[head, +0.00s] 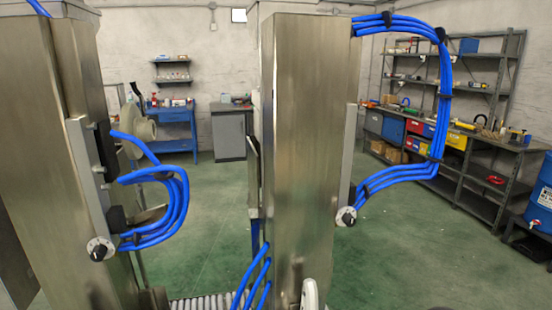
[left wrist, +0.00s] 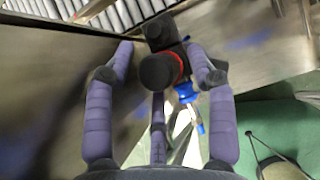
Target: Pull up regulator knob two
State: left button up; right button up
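A black round regulator knob (left wrist: 156,71) with a red ring at its base sits on a dark fitting, seen in the left wrist view. My left gripper (left wrist: 160,56) has its purple-grey padded fingers spread on both sides of the knob, and a third finger stands below it. The fingers look apart from the knob; contact cannot be made out. I cannot tell which is number two. My right gripper is not in view.
Two tall metal columns, left (head: 30,150) and right (head: 310,140), carry looping blue hoses (head: 440,110). A roller conveyor (head: 195,303) shows at the bottom. Shelves (head: 480,90), a blue bench (head: 175,125) and a blue drum (head: 540,200) stand farther back. Green floor between is clear.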

pick_arm(q)
jog(key=shift+s+d+f, duration=0.1)
jog(key=a+p+v, duration=0.1)
jog(key=p+v, duration=0.2)
jog(key=v, duration=0.4)
jog(key=shift+d, duration=0.45)
dwell(0.4)
